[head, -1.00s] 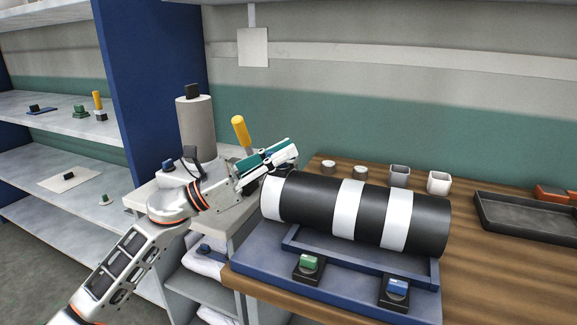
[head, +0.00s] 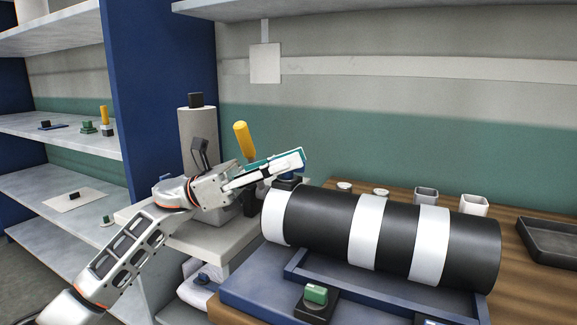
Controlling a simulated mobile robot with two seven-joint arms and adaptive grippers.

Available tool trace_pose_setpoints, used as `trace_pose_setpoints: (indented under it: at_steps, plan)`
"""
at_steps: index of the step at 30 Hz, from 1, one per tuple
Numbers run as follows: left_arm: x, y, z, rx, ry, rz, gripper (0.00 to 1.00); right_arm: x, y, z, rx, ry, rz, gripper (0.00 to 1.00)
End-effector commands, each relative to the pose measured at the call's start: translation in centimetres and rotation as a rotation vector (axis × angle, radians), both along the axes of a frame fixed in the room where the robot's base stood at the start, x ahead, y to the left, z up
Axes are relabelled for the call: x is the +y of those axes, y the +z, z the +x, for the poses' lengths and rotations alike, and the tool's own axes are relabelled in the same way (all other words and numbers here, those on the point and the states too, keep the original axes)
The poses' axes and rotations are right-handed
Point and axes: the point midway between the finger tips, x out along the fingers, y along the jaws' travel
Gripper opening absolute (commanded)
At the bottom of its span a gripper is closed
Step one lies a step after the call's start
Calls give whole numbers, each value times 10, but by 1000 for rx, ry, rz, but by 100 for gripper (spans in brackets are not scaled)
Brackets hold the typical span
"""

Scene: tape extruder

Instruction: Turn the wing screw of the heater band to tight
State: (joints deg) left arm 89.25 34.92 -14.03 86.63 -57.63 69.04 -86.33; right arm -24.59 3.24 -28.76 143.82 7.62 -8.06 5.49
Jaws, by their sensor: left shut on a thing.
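A black barrel (head: 322,224) with white bands lies on a blue base (head: 250,283). A dark fitting (head: 287,183) stands at the top of the leftmost white band (head: 277,214); I take it for the wing screw of the heater band. My left gripper (head: 297,160) comes in from the left over that end, with its fingers close together at the fitting. The fingers hide most of the wing screw, so its wings and how tight it is cannot be seen. My right gripper is not in view.
A green switch (head: 316,294) sits on the base in front of the barrel. White and grey cups (head: 473,204) and a dark tray (head: 550,240) stand behind and right on the wooden bench. A yellow-handled tool (head: 243,138) and grey cylinder (head: 197,132) stand behind my arm.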

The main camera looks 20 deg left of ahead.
Motion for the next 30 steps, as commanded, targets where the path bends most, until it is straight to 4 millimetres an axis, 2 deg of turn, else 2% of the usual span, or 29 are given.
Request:
trace_pose_setpoints:
  at_steps: [10,11,12,23,26,30]
  plan:
    - [0,0,0,-1,-2,1,0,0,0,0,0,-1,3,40]
    - [0,0,0,-1,-2,1,19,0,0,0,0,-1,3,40]
    - [0,0,0,-1,-2,1,29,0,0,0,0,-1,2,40]
    - [1,-1,0,0,-1,1,29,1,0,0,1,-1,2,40]
    - [8,-4,-1,1,1,2,29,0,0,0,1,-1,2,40]
    - [28,-12,-6,2,2,1,29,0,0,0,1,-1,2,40]
